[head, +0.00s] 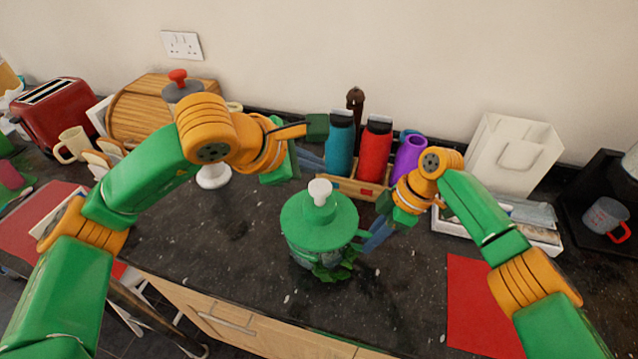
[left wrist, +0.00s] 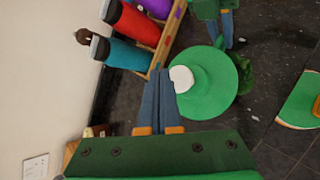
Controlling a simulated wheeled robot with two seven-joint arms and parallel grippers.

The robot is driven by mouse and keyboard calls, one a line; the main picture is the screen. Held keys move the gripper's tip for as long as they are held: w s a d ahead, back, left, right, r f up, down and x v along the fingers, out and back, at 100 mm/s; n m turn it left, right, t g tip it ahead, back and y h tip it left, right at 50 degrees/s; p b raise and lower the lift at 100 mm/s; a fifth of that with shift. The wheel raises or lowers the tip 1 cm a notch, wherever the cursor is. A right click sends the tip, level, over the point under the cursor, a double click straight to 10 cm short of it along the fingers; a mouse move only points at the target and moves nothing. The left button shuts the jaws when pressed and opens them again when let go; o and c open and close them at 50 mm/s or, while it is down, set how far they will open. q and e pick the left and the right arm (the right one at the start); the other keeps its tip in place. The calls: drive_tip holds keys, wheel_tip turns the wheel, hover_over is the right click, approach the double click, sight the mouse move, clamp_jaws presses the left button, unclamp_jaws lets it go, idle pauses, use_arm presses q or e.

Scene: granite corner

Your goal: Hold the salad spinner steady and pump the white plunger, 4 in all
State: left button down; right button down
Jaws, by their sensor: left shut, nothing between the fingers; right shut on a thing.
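The salad spinner has a green lid (head: 335,222) and a clear bowl (head: 305,262), and stands upright on the dark counter. Its white plunger (head: 320,190) sticks up from the lid's middle; it also shows in the left wrist view (left wrist: 182,78). My left gripper (head: 318,165) is shut and empty, its blue fingertips above and behind the plunger in the head view. In the left wrist view its fingers (left wrist: 160,75) end beside the plunger; contact cannot be told. My right gripper (head: 370,243) is shut on the spinner's green side handle (head: 363,234), at the lid's right.
A wooden rack (head: 345,186) with teal, red and purple bottles stands behind the spinner. Green leaves (head: 335,270) show at the spinner's front. A white tray (head: 542,240) and red mat (head: 478,305) lie to the right.

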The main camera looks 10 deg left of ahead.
sight(314, 187)
use_arm(q)
drive_tip(key=shift+r, duration=1.75)
idle(1.1)
wheel_tip(314, 187, up, 4)
drive_tip(key=shift+d, duration=0.1)
drive_tip(key=shift+f, duration=4.45)
drive_tip(key=shift+f, duration=0.45)
